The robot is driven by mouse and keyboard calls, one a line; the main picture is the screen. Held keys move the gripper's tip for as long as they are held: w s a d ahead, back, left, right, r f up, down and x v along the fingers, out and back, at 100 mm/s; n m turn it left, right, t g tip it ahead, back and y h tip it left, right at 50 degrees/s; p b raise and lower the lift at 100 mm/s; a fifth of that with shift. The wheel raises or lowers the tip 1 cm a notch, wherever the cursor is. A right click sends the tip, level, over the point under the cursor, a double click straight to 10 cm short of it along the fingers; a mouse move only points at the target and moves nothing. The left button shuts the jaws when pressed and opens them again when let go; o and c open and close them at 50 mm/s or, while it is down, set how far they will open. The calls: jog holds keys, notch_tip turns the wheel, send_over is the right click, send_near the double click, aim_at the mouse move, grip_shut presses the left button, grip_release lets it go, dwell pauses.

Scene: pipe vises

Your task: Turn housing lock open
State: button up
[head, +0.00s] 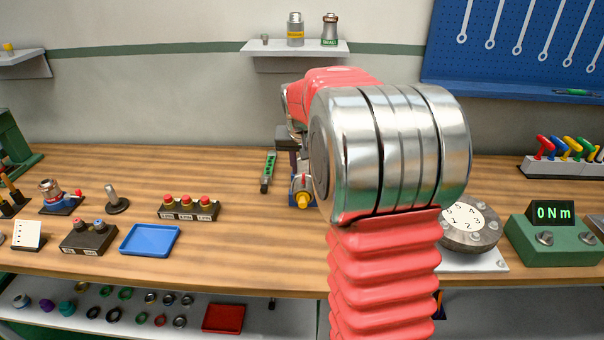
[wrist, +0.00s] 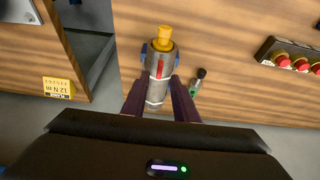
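The housing (wrist: 157,88) is a grey metal cylinder with a yellow cap (wrist: 164,35) at its end and a red mark (wrist: 160,66) on its side. Blue vise parts (wrist: 143,52) show on both sides of it. My gripper (wrist: 160,80) has its two dark purple fingers on either side of the cylinder, with the tips close to its sides. Whether they touch it is unclear. In the head view the yellow cap (head: 302,199) and blue vise show just left of my wrist, which hides the rest of the housing.
A green-and-black tool (head: 267,172) lies close to the housing. A box with red buttons (head: 188,209) and a blue tray (head: 150,239) stand to the left. A dial (head: 468,226) and a green torque meter (head: 553,235) stand to the right. The bench between the buttons and the vise is clear.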

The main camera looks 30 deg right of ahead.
aim_at(303, 177)
jog(key=shift+x, duration=1.9)
jog(key=shift+c, duration=0.4)
jog(key=c, duration=0.6)
jog(key=shift+a, duration=0.15)
grip_shut()
